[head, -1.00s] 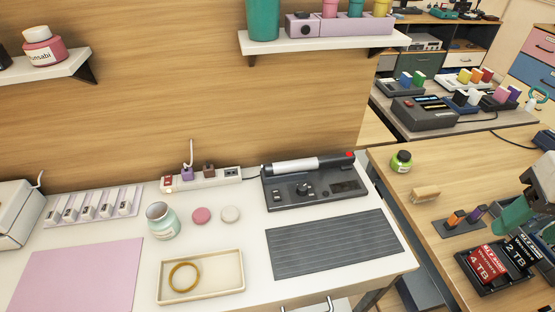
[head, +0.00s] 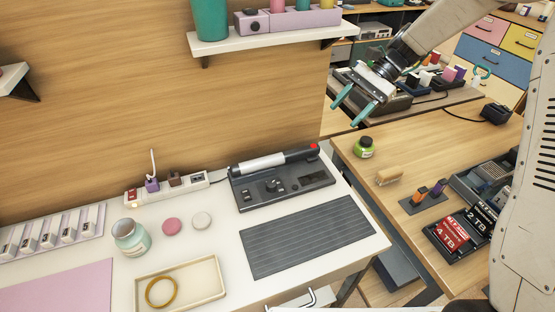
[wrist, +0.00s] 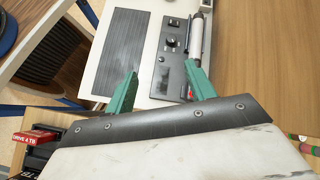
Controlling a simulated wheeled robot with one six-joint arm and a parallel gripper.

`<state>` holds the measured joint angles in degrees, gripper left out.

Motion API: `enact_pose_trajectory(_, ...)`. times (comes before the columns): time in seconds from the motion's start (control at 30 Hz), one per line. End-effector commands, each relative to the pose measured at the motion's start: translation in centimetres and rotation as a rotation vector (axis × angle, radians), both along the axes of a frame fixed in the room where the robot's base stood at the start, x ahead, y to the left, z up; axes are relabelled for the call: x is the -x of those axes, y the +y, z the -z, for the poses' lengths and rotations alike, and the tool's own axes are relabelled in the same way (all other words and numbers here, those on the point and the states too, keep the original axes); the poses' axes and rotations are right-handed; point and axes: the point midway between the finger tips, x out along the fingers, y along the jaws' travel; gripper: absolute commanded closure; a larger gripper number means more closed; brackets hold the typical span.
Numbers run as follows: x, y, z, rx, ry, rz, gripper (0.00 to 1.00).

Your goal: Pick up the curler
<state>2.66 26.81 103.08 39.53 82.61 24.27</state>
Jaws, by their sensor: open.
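The curler (head: 263,163), a rod with a white barrel, a dark handle and a red tip, lies along the back of a dark base unit (head: 290,186) with knobs on the white desk. It also shows in the wrist view (wrist: 196,38), at the top right beside the control panel. My gripper (head: 352,108) has green fingers, is open and empty, and hangs in the air right of the shelf, above and to the right of the curler. In the wrist view my gripper (wrist: 158,88) points toward the base unit, with a gap between its fingers.
A grey ribbed mat (head: 307,236) lies in front of the base unit. A tray (head: 205,285) with a bangle and a jar (head: 131,238) stand to the left. A shelf (head: 262,38) with cups hangs above. A wooden desk (head: 400,160) with drives stands right.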

Motion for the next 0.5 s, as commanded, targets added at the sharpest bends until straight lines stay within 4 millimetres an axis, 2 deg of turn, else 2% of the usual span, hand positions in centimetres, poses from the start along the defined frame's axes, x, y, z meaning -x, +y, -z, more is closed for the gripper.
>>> enact_pose_trajectory(0.03, -1.7, 0.4, 2.4, -0.027, 0.056, 0.034, 0.45)
enact_pose_trajectory(0.1, -3.7, 0.9, 5.1, -0.063, 0.122, 0.084, 0.45)
enact_pose_trajectory(0.3, -7.7, 1.9, 12.2, -0.146, 0.279, 0.201, 0.45)
enact_pose_trajectory(0.4, -8.7, 2.2, 14.6, -0.174, 0.333, 0.238, 0.45)
enact_pose_trajectory(0.5, -9.3, 2.4, 16.0, -0.19, 0.361, 0.26, 0.45)
